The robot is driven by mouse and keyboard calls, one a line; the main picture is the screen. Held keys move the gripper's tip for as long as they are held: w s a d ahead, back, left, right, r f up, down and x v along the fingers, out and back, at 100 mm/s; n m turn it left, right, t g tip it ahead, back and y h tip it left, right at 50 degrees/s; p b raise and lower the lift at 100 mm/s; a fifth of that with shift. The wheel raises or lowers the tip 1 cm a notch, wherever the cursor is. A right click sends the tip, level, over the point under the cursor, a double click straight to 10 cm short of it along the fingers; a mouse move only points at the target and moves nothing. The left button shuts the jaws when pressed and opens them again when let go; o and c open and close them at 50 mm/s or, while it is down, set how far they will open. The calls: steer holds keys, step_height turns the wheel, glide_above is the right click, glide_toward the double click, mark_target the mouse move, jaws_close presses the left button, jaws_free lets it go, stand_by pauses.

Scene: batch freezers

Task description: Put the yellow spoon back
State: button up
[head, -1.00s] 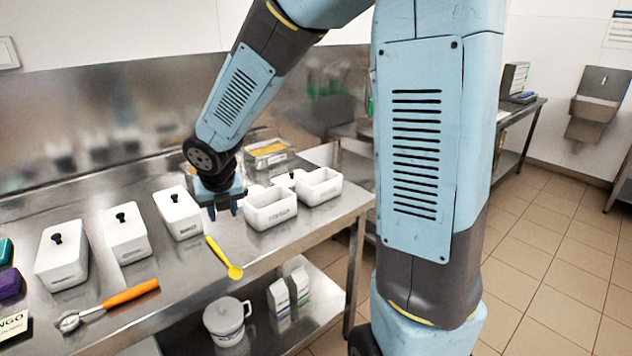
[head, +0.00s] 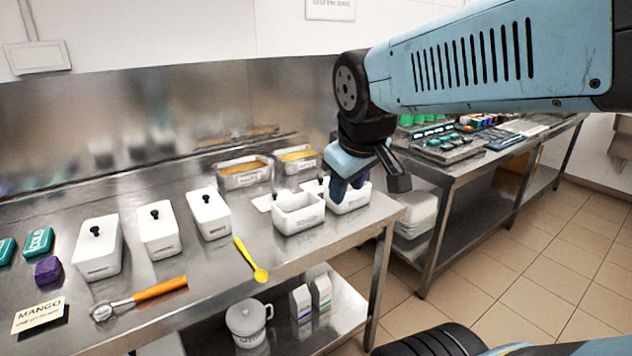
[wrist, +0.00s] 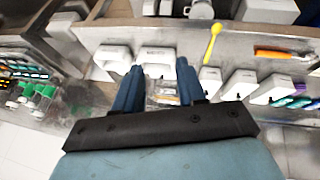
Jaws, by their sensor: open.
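The yellow spoon (head: 250,260) lies on the steel table near its front edge, in front of the lidded white tubs, with its bowl end toward the edge. It also shows in the wrist view (wrist: 213,42), free of the gripper. An open white tub (head: 298,213) stands right of the spoon, and another open white tub (head: 350,198) is under the gripper.
Several lidded white tubs (head: 158,230) stand left of the spoon. A scoop with an orange handle (head: 160,288) lies at the front.

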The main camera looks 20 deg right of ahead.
steer(key=s+m, duration=0.1)
steer(key=s+d+m, duration=0.1)
steer(key=m, duration=0.1)
steer(key=s+m, duration=0.1)
steer(key=shift+s+d+r+m+y, duration=0.2)
steer(key=shift+r+m+y, duration=0.1)
steer(key=shift+r+y, duration=0.1)
